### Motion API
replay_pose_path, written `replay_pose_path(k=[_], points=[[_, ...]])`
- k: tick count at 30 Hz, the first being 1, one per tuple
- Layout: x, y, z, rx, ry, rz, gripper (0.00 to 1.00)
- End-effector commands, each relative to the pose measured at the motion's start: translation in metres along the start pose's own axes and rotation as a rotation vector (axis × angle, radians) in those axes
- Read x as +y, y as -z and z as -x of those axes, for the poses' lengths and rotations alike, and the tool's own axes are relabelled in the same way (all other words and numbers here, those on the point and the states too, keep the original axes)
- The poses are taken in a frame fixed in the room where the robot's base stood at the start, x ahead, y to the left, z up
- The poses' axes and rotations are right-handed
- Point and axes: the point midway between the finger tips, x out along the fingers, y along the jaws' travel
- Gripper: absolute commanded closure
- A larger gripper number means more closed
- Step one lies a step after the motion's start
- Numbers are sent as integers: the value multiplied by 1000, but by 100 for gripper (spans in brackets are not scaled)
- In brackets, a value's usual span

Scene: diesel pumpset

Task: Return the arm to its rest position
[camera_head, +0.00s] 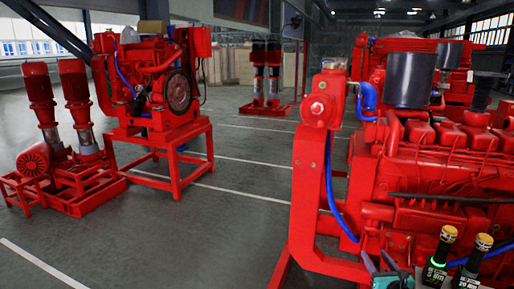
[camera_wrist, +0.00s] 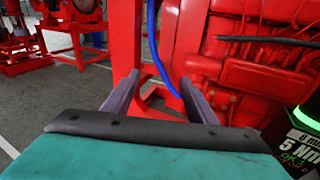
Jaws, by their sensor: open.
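My gripper (camera_wrist: 160,90) is open in the wrist view. Its two grey fingers stand apart with nothing between them, below a view of the red engine. The teal and black body of my gripper fills the bottom of that view. The red diesel engine (camera_head: 440,175) stands close on the right in the head view, with a black cylinder (camera_head: 410,78) on top. It also shows in the wrist view (camera_wrist: 245,65). A blue hose (camera_head: 333,195) runs down beside its red frame post. Most of my arm is out of view.
Two black torque tools, marked 5 Nm (camera_head: 437,262) and 20 Nm (camera_head: 470,266), stand at the lower right. A second red engine (camera_head: 155,70) on a stand and red vertical pumps (camera_head: 75,90) are at the left. The grey floor (camera_head: 215,235) between is clear.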

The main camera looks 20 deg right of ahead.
Motion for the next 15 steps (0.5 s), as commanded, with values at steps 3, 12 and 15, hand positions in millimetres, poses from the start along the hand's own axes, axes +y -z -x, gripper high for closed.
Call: replay_pose_path(k=[3,12,15], points=[[47,23,-15,41,-76,14,48],[164,84,-31,152,-283,99,48],[203,106,-30,188,-360,145,48]])
